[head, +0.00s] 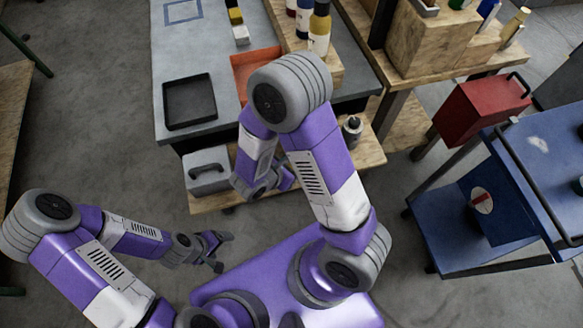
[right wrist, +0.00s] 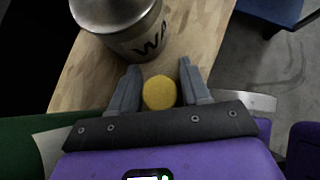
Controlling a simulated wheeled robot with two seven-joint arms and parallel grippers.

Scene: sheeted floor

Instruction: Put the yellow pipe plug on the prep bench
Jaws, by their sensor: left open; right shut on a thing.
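The yellow pipe plug (right wrist: 159,92) shows as a round yellow face between the fingers of my right gripper (right wrist: 160,85) in the right wrist view. The right gripper is shut on it, above or beside a wooden surface. In the head view the plug is hidden by my right arm. A grey-topped bench (head: 215,65) stands ahead in the head view; I cannot tell for sure that it is the prep bench. My left gripper (head: 220,250) is open and empty, low over the floor at the left.
A black tray (head: 190,124) and an orange tray (head: 240,88) lie on the grey top. Below, a wooden shelf (head: 205,200) holds a grey case (head: 208,172). A metal canister (right wrist: 118,22) stands just beyond the right gripper. A blue cart (head: 540,150) is at right.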

